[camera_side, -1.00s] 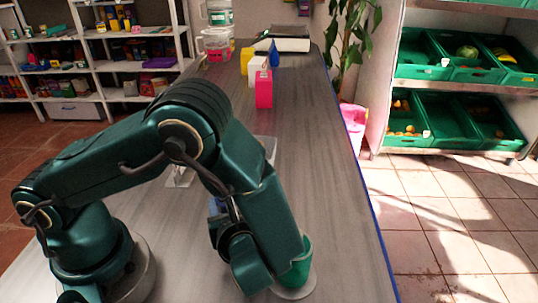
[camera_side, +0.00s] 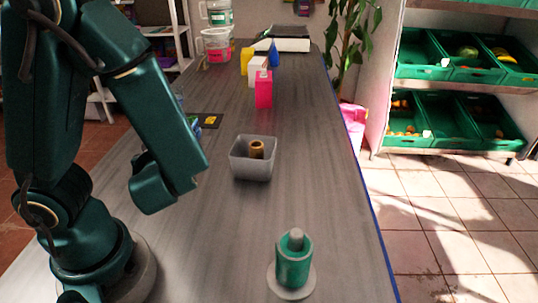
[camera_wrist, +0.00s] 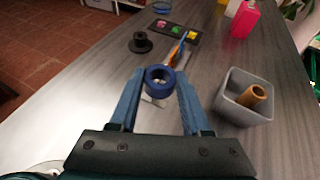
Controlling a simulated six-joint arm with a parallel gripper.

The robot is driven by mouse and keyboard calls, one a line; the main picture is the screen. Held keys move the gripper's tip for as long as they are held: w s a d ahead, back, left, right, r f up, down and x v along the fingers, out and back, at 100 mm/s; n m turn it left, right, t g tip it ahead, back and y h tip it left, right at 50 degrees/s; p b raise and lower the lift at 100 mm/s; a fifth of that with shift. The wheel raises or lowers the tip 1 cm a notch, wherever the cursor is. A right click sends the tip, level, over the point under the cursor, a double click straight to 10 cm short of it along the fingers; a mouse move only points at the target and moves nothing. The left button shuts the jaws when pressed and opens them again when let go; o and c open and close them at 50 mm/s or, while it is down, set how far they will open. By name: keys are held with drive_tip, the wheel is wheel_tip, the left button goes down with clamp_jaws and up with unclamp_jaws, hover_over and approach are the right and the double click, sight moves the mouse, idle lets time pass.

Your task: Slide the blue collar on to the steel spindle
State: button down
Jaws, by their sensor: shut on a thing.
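The blue collar (camera_wrist: 153,88) is a short ring with its hole showing in the wrist view. My gripper (camera_wrist: 160,76) is shut on it, one blue finger on each side. In the side view the collar is not clearly visible behind my arm. The steel spindle (camera_side: 296,234) stands upright at the near right of the side view, on a round grey base (camera_side: 291,291). A green collar (camera_side: 293,264) is around it, and the spindle's grey top sticks out above. My gripper is well to the left of and behind the spindle.
A grey bin (camera_side: 253,174) holding a brown collar (camera_side: 256,149) stands mid-table. A black flanged piece (camera_wrist: 140,43) and a dark tray with coloured squares (camera_wrist: 189,35) lie beyond my gripper. A pink carton (camera_side: 263,93) stands farther back. Table between bin and spindle is clear.

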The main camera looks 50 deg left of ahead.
wheel_tip(320, 180, up, 11)
drive_tip(key=s+d+f+n+g+h, duration=0.4)
drive_tip(key=d+n+g, duration=0.3)
drive_tip(key=n+g, duration=0.25)
drive_tip(key=s+d+f+n+g+h, duration=0.4)
drive_tip(key=d+n+g+h, duration=0.1)
drive_tip(key=d+n+g, duration=0.4)
drive_tip(key=w+d+r+n+t+h, duration=0.4)
drive_tip(key=w+d+n+h, duration=0.1)
drive_tip(key=w+n+h, duration=0.3)
drive_tip(key=w+d+r+n+t+h, duration=0.4)
drive_tip(key=w+d+n+h, duration=0.15)
drive_tip(key=n+h, duration=0.3)
drive_tip(key=shift+n, duration=0.6)
drive_tip(key=shift+w+a+f, duration=0.1)
drive_tip(key=shift+w+f, duration=0.1)
drive_tip(key=shift+f, duration=0.6)
drive_tip(key=shift+w+a+f, duration=0.1)
drive_tip(key=shift+w+f, duration=0.1)
drive_tip(key=shift+f, duration=0.55)
drive_tip(key=shift+w+f, duration=0.2)
drive_tip(key=shift+f, duration=0.6)
drive_tip(key=shift+f, duration=2.85)
